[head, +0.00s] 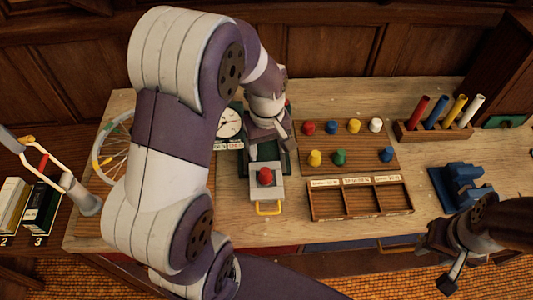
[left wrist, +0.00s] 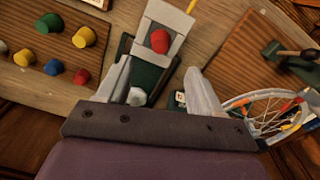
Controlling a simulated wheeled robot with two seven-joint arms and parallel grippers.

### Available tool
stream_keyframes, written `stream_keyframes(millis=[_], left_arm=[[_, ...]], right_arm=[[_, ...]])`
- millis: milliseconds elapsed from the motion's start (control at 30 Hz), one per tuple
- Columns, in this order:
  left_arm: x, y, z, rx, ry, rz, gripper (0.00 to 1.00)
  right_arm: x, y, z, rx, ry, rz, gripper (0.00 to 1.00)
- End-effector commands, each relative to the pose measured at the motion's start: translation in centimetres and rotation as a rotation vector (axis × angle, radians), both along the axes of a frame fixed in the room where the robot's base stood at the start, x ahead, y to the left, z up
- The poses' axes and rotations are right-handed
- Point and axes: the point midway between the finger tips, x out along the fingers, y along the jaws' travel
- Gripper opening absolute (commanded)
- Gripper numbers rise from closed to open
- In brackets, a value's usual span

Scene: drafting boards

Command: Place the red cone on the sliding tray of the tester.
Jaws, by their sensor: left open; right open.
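A red cone (head: 265,176) sits on the grey sliding tray (head: 258,192) of the tester, which has a yellow handle at the front. In the left wrist view the cone (left wrist: 160,41) rests on the tray (left wrist: 170,15), beyond my fingertips. My left gripper (head: 268,142) is open and empty over the tester's dark green base, behind the cone and apart from it. Its two spread fingers show in the left wrist view (left wrist: 161,74). My right gripper (head: 442,262) is open and empty at the lower right, away from the tester.
A wooden board (head: 348,145) right of the tester holds several coloured pegs, including another red one (head: 308,128). A sorting box (head: 360,200), a blue device (head: 465,185) and a rack of coloured rods (head: 433,130) stand further right. A spoked wheel (head: 112,145) stands left.

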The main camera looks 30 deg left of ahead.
Motion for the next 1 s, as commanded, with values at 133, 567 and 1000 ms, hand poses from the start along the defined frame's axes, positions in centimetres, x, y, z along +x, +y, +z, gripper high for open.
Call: stream_keyframes(millis=[133,567,1000], left_arm=[[-3.7,-2.6,0.9,0.018,-0.047,-0.407,0.66],[-7.9,-4.3,1.0,0.052,-0.095,-0.823,0.66],[-7.8,-4.3,1.0,0.051,-0.095,-0.819,0.66]], right_arm=[[0.0,0.0,0.0,0.000,0.000,0.000,0.43],[0.0,0.0,0.0,0.000,0.000,0.000,0.43],[0.0,0.0,0.0,0.000,0.000,0.000,0.43]])
